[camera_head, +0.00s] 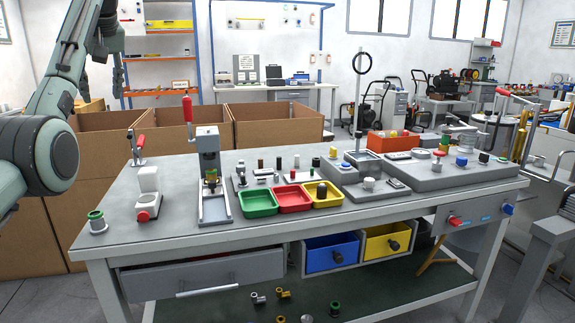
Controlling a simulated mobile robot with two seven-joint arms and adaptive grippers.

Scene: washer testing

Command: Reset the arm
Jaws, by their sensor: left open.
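My left arm comes in from the upper left, raised in front of the shelves. My left gripper (119,85) hangs small at its end, fingers down, open and with nothing seen between the fingers. It is well above the grey workbench (140,235) and apart from everything on it. My right gripper is not in this view.
Green (258,203), red (293,199) and yellow (322,195) trays stand mid-bench. A press with a red handle (208,160) and a red-handled clamp (137,150) rise at the left. Cardboard boxes (180,143) stand behind. Blue (331,253) and yellow (388,241) bins sit below.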

